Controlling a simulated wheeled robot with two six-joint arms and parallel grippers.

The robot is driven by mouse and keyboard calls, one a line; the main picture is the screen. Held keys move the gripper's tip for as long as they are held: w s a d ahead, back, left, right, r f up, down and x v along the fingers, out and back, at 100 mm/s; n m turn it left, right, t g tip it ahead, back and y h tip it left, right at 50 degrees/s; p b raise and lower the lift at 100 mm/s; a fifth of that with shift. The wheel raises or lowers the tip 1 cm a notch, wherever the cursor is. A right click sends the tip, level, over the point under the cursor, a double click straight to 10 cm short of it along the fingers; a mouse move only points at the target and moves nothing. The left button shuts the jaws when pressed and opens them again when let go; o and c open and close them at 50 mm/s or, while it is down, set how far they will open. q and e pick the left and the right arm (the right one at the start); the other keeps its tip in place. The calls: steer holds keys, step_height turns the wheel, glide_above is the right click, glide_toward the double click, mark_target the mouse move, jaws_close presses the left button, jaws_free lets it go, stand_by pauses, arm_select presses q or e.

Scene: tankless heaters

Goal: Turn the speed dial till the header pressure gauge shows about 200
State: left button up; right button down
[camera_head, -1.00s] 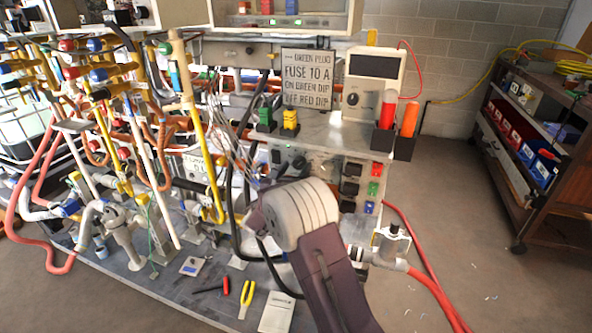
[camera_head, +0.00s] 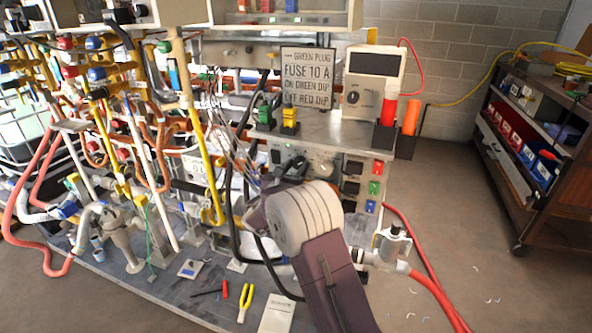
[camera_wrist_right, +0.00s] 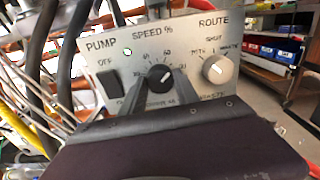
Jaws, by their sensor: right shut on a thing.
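The speed dial (camera_wrist_right: 160,76) is a black round knob under the "SPEED %" lettering on the pump panel. Its white mark points to the upper right. In the right wrist view my right gripper (camera_wrist_right: 161,90) has a dark finger on either side of the knob and is shut on it. In the head view my right wrist and arm stand in front of the panel and hide part of it. I cannot make out the header pressure gauge or its reading in either view. My left gripper is not in view.
Beside the speed dial are a black OFF switch (camera_wrist_right: 108,88), a lit green lamp (camera_wrist_right: 127,51) and a pale ROUTE knob (camera_wrist_right: 216,69). Black hoses and thin wires hang left of the panel. A cart (camera_head: 535,150) stands at the right.

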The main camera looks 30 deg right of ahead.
steer(key=c, duration=0.9)
jaws_free()
steer(key=p+v, duration=0.1)
steer(key=v, duration=0.8)
steer(key=shift+p, duration=0.3)
